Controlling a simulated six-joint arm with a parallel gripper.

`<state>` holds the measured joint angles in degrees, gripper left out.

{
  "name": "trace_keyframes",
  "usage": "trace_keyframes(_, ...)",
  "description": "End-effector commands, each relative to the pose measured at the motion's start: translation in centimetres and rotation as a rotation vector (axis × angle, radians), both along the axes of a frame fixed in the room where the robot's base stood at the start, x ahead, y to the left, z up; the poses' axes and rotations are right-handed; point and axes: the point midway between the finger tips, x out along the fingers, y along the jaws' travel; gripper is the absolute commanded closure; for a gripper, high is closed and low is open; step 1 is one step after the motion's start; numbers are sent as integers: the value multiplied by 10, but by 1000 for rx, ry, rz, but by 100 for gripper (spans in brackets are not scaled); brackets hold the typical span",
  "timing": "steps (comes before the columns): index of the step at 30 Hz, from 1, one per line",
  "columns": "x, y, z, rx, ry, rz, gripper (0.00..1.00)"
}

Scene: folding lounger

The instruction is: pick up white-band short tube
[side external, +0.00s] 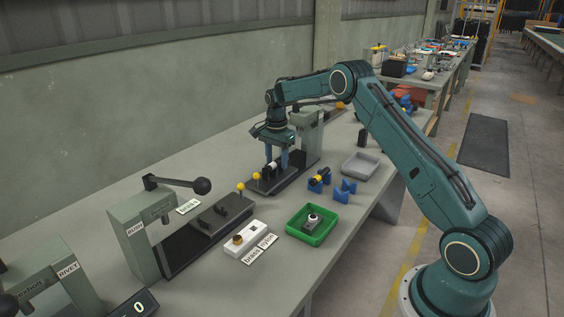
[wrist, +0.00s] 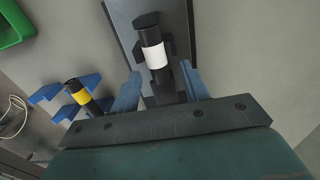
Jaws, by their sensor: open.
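The white-band short tube (wrist: 152,57) is a black tube with a white band. In the wrist view it lies on black supports on a dark fixture plate (wrist: 186,15). In the side view only a small part of the tube (side external: 272,167) shows near the fingers. My gripper (side external: 277,163) is open and points down over the fixture. In the wrist view its two blue fingers (wrist: 160,85) stand on either side of the tube's near end, with gaps visible. Whether the fingertips are level with the tube is unclear.
A yellow-band black tube (side external: 320,178) rests on blue V-blocks beside the fixture, with an empty blue block (side external: 345,190) nearby. A green tray (side external: 294,233) holds a grey part. A grey tray (side external: 374,165) is empty. Presses with levers (side external: 201,186) line the wall side.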

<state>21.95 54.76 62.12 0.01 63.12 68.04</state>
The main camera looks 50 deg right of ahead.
Motion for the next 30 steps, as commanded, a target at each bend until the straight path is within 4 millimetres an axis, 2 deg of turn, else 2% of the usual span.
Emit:
trace_keyframes(1, 0, 0, 0, 0, 0, 0, 58)
trace_keyframes(6, 0, 0, 0, 0, 0, 0, 92)
trace_keyframes(8, 0, 0, 0, 0, 0, 0, 100)
trace_keyframes(20, 0, 0, 4, 0, -1, 0, 100)
trace_keyframes(26, 1, 0, 18, -1, -3, 0, 100)
trace_keyframes(30, 1, 0, 37, -1, -3, 0, 100)
